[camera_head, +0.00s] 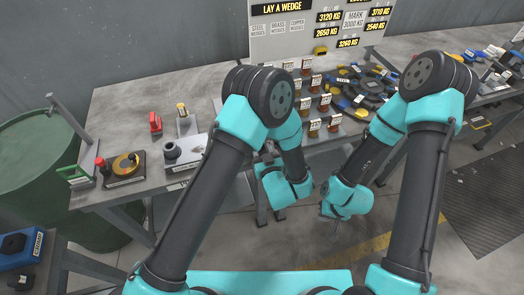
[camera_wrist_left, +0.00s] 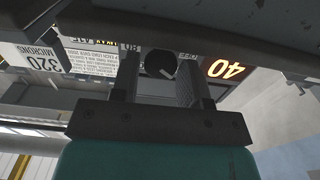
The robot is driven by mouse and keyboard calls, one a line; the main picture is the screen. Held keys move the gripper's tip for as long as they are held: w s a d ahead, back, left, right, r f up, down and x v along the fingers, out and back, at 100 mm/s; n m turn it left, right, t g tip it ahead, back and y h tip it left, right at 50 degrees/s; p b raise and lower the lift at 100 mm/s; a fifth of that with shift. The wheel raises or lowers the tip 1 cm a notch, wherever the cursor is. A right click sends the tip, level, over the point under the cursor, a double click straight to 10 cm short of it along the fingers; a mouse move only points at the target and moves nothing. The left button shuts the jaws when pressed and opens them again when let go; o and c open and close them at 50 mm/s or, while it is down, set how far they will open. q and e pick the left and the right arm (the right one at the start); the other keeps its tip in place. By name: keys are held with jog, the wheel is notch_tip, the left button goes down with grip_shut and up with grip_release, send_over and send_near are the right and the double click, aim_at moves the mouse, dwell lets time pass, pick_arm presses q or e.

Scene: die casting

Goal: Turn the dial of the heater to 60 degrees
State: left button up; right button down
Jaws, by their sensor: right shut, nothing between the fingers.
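In the left wrist view, a small round black dial (camera_wrist_left: 160,63) with a white pointer line shows between the fingertips of my left gripper (camera_wrist_left: 160,80). The fingers stand apart, one on each side of the dial; whether they touch it I cannot tell. An orange lit display (camera_wrist_left: 225,68) beside it appears to read 40. In the head view, my left gripper is mostly hidden behind its own arm, and I cannot make out the heater for certain. My right gripper (camera_head: 333,210) hangs shut and empty in front of the table.
The grey table (camera_head: 130,95) carries a yellow-and-black round device (camera_head: 126,164), small red items and several labelled blocks (camera_head: 314,126). A green drum (camera_head: 35,165) stands at left.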

pick_arm(q)
jog(key=c, duration=0.6)
jog(key=shift+o, duration=0.2)
jog(key=shift+m, duration=0.4)
jog(key=m, duration=0.8)
jog(key=shift+d, duration=0.1)
jog(key=m, duration=0.4)
jog(key=shift+f, duration=0.1)
jog(key=shift+m, duration=1.9)
